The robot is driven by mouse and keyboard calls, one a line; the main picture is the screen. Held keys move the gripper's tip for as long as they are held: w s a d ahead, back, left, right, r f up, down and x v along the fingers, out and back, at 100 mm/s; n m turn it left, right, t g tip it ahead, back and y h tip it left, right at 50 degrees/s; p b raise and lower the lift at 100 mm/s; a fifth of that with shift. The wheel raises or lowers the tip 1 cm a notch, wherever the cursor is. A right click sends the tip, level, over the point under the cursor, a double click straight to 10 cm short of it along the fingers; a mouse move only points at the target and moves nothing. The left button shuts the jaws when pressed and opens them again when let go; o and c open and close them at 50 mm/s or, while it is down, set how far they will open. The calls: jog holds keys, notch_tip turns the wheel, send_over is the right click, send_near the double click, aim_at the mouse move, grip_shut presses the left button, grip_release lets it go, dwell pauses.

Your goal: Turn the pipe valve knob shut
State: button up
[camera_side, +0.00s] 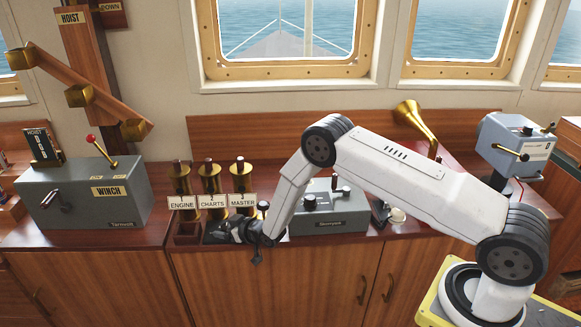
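I cannot make out a pipe valve knob for certain in the side view. My gripper (238,236) is black, small and low over the front of the wooden counter, in front of the brass posts labelled CHARTS and MASTER. Its fingers are dark and too small to tell whether they are open or shut, or whether they touch anything. A grey box (330,222) with a dark round knob (310,202) and a small lever (341,184) stands just right of my gripper, partly hidden by my arm.
Brass posts (179,178) with labels stand behind my gripper. A grey WINCH box (85,193) with a red-tipped lever (98,147) is at left. A brass horn (416,118) and a grey box with a brass handle (511,152) are at right. Bare counter (158,225) shows beside the winch.

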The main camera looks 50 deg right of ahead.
jog(key=shift+s, duration=0.2)
jog(key=v, duration=0.7)
jog(key=shift+s, duration=0.2)
dwell(0.4)
jog(key=shift+r, duration=0.1)
